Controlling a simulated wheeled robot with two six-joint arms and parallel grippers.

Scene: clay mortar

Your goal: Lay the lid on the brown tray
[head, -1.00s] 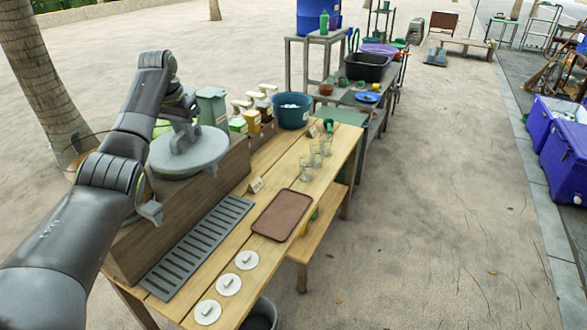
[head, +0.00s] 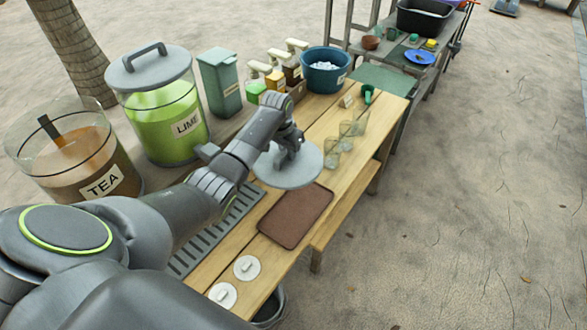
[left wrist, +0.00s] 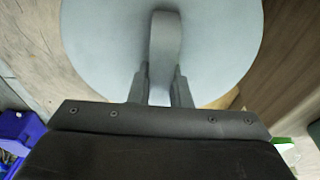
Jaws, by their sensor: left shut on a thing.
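My left gripper (head: 289,148) is shut on the upright handle of a round grey lid (head: 271,172). In the left wrist view, the two fingers (left wrist: 160,82) clasp the handle, and the broad lid (left wrist: 100,50) fills the upper middle. The lid looks level and held above the wooden table; its exact height is hard to tell. The brown tray (head: 295,217), flat and empty, lies on the table just in front of the lid in the head view. The lid's near edge meets the tray's far end in the picture. My right gripper is not in view.
An open tea jar (head: 60,178) and a lidded lime jar (head: 165,125) stand left. Glasses (head: 346,136), a blue tub (head: 325,70) and bottles stand beyond the lid. A slotted grey grate (head: 225,222) and small white discs (head: 247,267) lie near the tray.

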